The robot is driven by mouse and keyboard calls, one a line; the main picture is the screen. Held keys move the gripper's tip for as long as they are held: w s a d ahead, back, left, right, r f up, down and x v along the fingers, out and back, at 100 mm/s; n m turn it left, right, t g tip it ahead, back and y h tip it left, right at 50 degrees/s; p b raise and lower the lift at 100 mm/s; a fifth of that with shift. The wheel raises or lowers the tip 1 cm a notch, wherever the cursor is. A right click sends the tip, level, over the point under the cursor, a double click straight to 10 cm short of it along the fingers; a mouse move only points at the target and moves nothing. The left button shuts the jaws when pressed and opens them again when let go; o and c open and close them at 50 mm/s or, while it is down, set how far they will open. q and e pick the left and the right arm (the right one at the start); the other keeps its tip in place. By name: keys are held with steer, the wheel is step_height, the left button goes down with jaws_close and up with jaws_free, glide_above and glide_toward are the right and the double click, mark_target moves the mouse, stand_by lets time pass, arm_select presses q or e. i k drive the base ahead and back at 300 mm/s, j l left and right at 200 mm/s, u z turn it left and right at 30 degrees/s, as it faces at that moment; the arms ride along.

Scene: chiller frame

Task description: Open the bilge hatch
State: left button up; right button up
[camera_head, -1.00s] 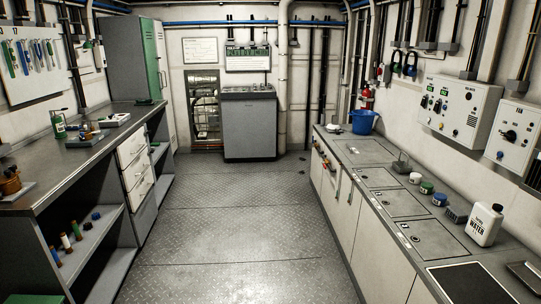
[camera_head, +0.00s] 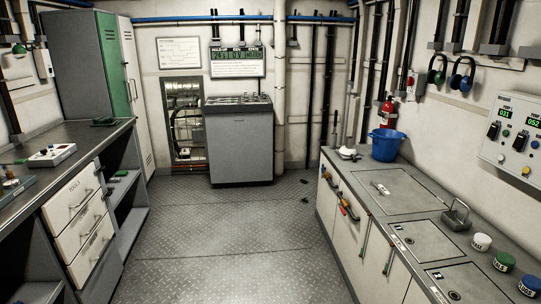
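No cover in view carries a readable bilge label, so I cannot tell which one is the bilge hatch. The diamond-plate floor (camera_head: 225,235) has seams across it and small dark spots near its right side, too small to make out. Flat hatch covers are set into the right worktop: a far one (camera_head: 395,190), a middle one (camera_head: 425,236) with a small latch or label at its left, and a near one cut off at the bottom edge. All look closed. Neither of my grippers is in view.
A grey console (camera_head: 240,145) stands at the back beside an open wall recess with pipes (camera_head: 184,120). The left bench has drawers (camera_head: 82,215). A blue bucket (camera_head: 385,146), a metal weight-like block (camera_head: 456,216) and lidded jars (camera_head: 504,262) stand on the right worktop.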

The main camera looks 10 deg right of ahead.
mark_target(394, 191)
steer(key=i, duration=1)
steer(key=i+j+z, duration=0.15)
steer(key=i, duration=0.85)
steer(key=i+z, duration=0.75)
steer(key=z, duration=0.15)
steer(key=i+j+z, duration=0.3)
steer(key=z, duration=0.2)
steer(key=i+j+z, duration=0.45)
steer(key=k+l, duration=0.1)
